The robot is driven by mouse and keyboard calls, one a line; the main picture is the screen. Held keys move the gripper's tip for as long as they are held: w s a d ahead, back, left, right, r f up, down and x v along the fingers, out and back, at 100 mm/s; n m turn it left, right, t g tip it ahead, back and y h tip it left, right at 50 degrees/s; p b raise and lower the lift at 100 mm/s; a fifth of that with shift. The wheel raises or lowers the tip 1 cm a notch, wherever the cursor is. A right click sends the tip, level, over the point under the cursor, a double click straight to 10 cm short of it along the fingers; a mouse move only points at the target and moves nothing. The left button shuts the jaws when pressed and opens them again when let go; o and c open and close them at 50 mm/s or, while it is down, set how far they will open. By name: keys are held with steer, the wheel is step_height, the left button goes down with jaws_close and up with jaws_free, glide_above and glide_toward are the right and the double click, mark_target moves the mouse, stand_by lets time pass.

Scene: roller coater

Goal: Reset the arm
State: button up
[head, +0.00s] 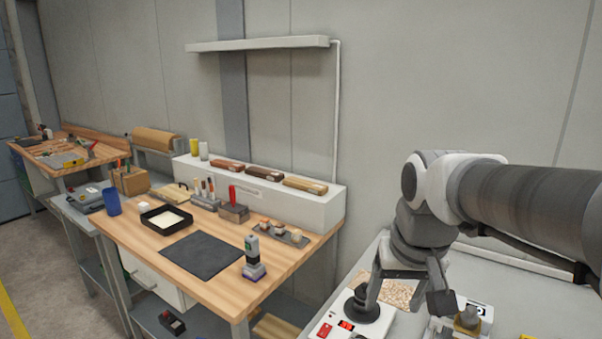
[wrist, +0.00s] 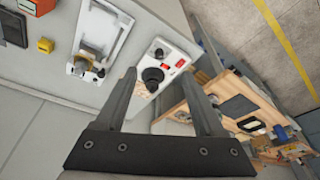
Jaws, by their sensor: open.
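My gripper (head: 402,302) hangs from my arm at the right of the head view, pointing down over the grey work surface (head: 376,255). Its two fingers are spread apart with nothing between them. In the wrist view my gripper (wrist: 157,76) also shows open and empty. Beyond its fingertips is a white control box (wrist: 165,62) with red switches and a black round knob. The control box also shows in the head view (head: 322,325), partly cut off by the lower edge. I cannot tell how far the fingers are above it.
A wooden bench (head: 150,235) stands to the left, holding a dark mat (head: 203,254), a black tray (head: 166,219) and a handheld device (head: 253,260). A wall is behind.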

steer(key=s+f+t, duration=0.1)
steer(key=s+t, duration=0.1)
steer(key=s, duration=0.8)
steer(key=shift+f+n, duration=0.2)
steer(key=shift+n, duration=0.2)
stand_by(0.9)
